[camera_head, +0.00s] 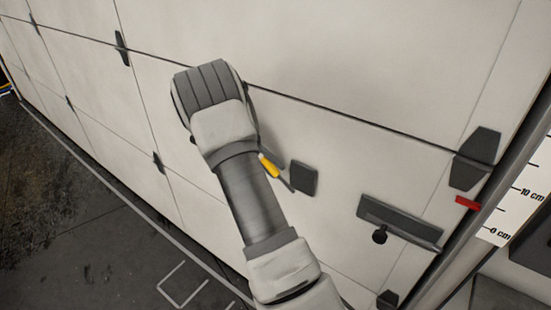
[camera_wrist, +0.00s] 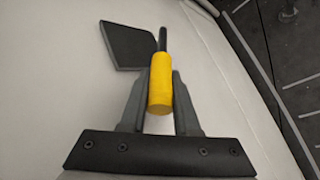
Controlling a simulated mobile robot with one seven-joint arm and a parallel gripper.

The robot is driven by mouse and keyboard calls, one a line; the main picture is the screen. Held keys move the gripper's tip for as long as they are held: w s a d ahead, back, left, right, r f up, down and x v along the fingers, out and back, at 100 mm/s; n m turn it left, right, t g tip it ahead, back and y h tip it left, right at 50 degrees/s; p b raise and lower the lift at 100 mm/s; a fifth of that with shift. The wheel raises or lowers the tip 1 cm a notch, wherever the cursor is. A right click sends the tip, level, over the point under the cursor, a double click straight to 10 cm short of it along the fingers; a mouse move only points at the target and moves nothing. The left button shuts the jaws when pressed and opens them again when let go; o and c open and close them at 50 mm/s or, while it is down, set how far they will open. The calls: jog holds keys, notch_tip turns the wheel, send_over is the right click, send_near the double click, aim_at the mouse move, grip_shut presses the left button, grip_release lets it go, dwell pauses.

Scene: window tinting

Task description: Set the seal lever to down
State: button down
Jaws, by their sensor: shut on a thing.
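The seal lever has a yellow grip (camera_head: 268,165) on a thin dark rod, beside a dark square plate (camera_head: 304,178) on the pale panel wall. In the head view the grip points up and left from the rod's lower end near the plate. In the wrist view the yellow grip (camera_wrist: 160,85) stands between the two grey fingers of my gripper (camera_wrist: 161,76), which is shut on it. The rod runs up past the fingertips beside the dark plate (camera_wrist: 140,42). In the head view my arm hides the fingers and part of the grip's surroundings.
A dark bar with a round black knob (camera_head: 380,237) sits on the wall to the right. Farther right are a dark plate (camera_head: 475,158), a red marker (camera_head: 467,203) and a centimetre scale (camera_head: 515,205). Dark floor (camera_head: 100,240) lies at lower left.

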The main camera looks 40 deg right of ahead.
jog(key=shift+w+a+f+g+h, duration=0.1)
jog(key=shift+w+f+g+h, duration=0.15)
jog(key=shift+f+g, duration=0.35)
jog(key=shift+w+a+f+g+h, duration=0.15)
jog(key=shift+f+g+h, duration=0.2)
jog(key=shift+f+g, duration=0.2)
jog(key=shift+d+n, duration=0.1)
jog(key=shift+n, duration=0.2)
jog(key=c, duration=0.7)
grip_release()
jog(key=shift+o, duration=0.2)
jog(key=shift+r, duration=0.1)
